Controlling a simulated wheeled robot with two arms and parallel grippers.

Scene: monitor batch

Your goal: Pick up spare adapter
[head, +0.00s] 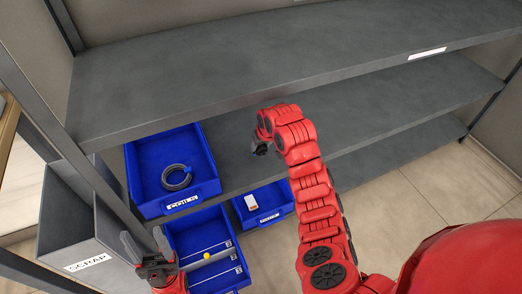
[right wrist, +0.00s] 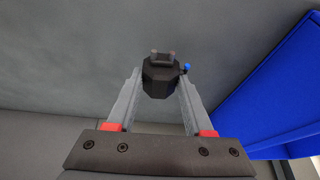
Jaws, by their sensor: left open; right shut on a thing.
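A black adapter (right wrist: 162,78) with two short prongs and a small blue part at its side shows in the right wrist view. My right gripper (right wrist: 162,88) is shut on it, with a finger on each side. In the head view my right arm reaches over the middle shelf, and the dark end of my right gripper (head: 261,147) is right of the coil bin. The adapter is hard to make out there. My left gripper (head: 147,246) is open and empty, low on the left by the divided blue bin.
A blue bin labelled COILS (head: 137,176) holds a grey coil (head: 176,177). A divided blue bin (head: 240,262) has a yellow ball. A small blue bin (head: 284,193) holds a white item. A grey SCRAP bin (head: 62,215) stands left. The upper shelf (head: 250,60) overhangs; the middle shelf's right is bare.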

